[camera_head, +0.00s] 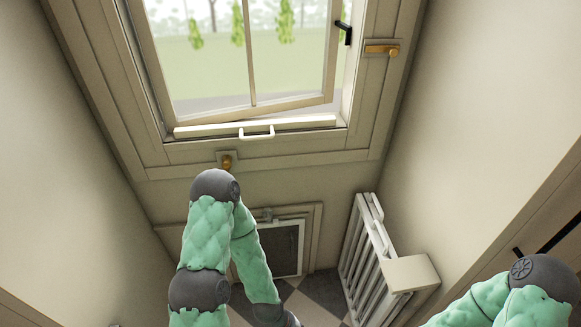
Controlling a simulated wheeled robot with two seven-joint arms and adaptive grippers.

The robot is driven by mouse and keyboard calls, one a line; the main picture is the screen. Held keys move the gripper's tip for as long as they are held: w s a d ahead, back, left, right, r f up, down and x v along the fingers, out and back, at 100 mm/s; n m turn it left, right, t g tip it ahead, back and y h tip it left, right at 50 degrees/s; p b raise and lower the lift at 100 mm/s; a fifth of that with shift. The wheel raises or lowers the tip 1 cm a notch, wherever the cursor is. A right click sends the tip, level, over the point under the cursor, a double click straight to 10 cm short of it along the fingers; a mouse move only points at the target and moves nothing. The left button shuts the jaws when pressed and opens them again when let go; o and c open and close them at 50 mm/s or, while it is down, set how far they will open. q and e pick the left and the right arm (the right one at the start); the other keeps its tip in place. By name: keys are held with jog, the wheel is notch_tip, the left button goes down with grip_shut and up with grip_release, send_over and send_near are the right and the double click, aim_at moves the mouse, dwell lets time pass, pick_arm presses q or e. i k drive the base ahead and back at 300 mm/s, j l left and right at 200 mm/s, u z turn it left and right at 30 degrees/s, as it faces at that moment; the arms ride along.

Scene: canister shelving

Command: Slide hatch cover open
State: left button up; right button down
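A low framed opening with a dark mesh-like panel (285,248) and a pale border is set in the far wall near the floor, partly hidden behind my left arm. A small grey fitting sits at its top edge. Above it is a large framed window, with a white bar and a white U-shaped handle (257,131) along its bottom. I cannot tell which of these is the hatch cover. My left arm bends up and then down in front of the low opening; its gripper is out of view. My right arm is at the lower right, its gripper also out of view.
A folded white slatted gate or rack (365,262) leans by the right wall, with a pale flat block (410,273) beside it. Brass latches sit on the window frame's right side (383,49) and below it (227,162). Walls close in on both sides; the checkered floor (322,292) shows between.

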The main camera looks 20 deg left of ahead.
aim_at(281, 241)
jog(key=u, duration=0.95)
